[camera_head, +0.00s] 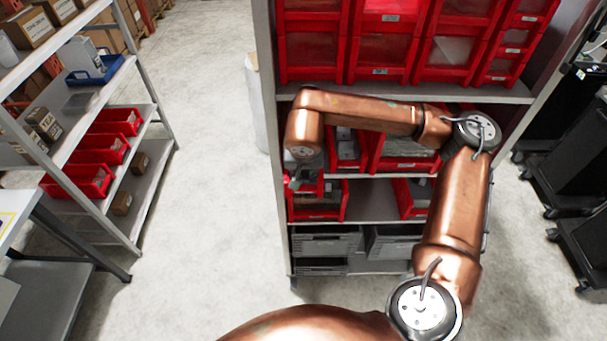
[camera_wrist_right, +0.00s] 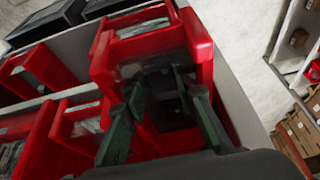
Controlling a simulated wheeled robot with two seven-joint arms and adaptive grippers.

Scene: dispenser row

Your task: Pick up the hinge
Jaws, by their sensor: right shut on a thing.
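My right gripper (camera_head: 297,182) is at the left end of the shelf unit, at a red dispenser bin (camera_head: 318,207), with my arm bent over from the right. In the right wrist view my right gripper (camera_wrist_right: 163,122) reaches into a red bin with a clear front panel, its two green-padded fingers standing apart. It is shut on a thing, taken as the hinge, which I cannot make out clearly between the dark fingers. Dark grey parts (camera_wrist_right: 175,112) show dimly inside the bin. My left gripper is not in view.
Red bins with clear fronts (camera_head: 398,50) fill the upper shelves; grey crates (camera_head: 325,242) stand below. Another rack (camera_head: 150,112) with red bins and boxes is at the left. Dark carts (camera_head: 570,160) stand at the right. The floor between the racks is clear.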

